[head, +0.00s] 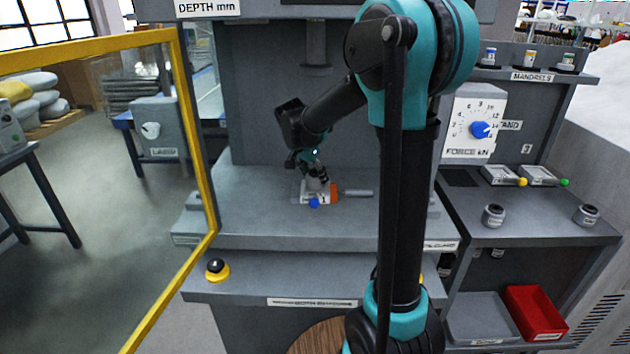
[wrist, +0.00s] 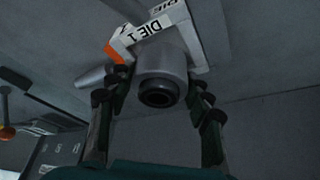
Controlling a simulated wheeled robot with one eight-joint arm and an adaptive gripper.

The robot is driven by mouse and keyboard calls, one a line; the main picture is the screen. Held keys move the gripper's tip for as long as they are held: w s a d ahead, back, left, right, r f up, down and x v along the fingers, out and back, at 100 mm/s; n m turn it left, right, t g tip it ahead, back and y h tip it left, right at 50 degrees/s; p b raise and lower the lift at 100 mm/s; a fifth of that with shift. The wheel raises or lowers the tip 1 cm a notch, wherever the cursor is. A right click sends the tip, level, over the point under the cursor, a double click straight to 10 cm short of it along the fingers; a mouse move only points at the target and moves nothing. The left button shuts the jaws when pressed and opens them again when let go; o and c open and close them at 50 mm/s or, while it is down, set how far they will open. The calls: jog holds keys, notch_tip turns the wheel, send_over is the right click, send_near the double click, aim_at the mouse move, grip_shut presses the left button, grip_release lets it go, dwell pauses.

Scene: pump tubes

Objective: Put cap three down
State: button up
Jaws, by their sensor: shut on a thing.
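My gripper (head: 316,174) is down at the press bed, its fingers around a grey round cap (wrist: 160,78). In the wrist view my gripper (wrist: 160,98) has a finger on each side of the cap, and the cap's dark round opening faces the camera. No number on it can be read. The cap sits at a white die block marked DIE 1 (wrist: 152,27), with an orange part beside it. In the head view the die block (head: 305,198) shows a blue knob in front. Whether the cap rests on the die cannot be told.
Two grey capped cylinders (head: 494,216) (head: 586,215) stand on the right-hand bench. A red bin (head: 536,314) and a grey tray (head: 480,320) are below. A yellow-framed guard door (head: 190,120) stands open at left. The bed around the die is mostly clear.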

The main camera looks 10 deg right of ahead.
jog(key=shift+f, duration=0.7)
jog(key=o, duration=1.5)
jog(key=shift+f, duration=0.1)
jog(key=shift+o, duration=0.2)
jog(key=v, duration=1.2)
jog(key=shift+s, duration=0.1)
